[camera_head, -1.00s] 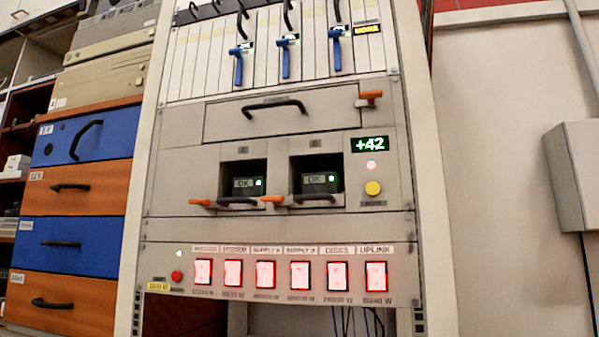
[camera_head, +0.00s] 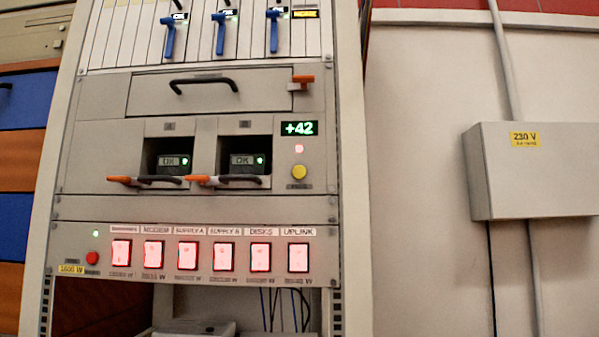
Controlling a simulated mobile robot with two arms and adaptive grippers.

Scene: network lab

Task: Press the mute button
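A round yellow button (camera_head: 299,172) sits on the right side of the rack's middle panel. A small label below it is too small to read, so I cannot tell for sure that it is the mute button. Above it are a lit red lamp (camera_head: 299,148) and a green "+42" display (camera_head: 299,128). A small round red button (camera_head: 92,258) sits at the left of the lower panel, under a green light. Neither of my grippers is in view.
The rack also holds two "OK" modules (camera_head: 248,162) with orange-tipped handles, a drawer with a dark handle (camera_head: 204,84), and a row of lit red switches (camera_head: 187,255). A grey 230 V box (camera_head: 530,172) hangs on the right wall. Blue and orange drawers (camera_head: 22,158) stand at left.

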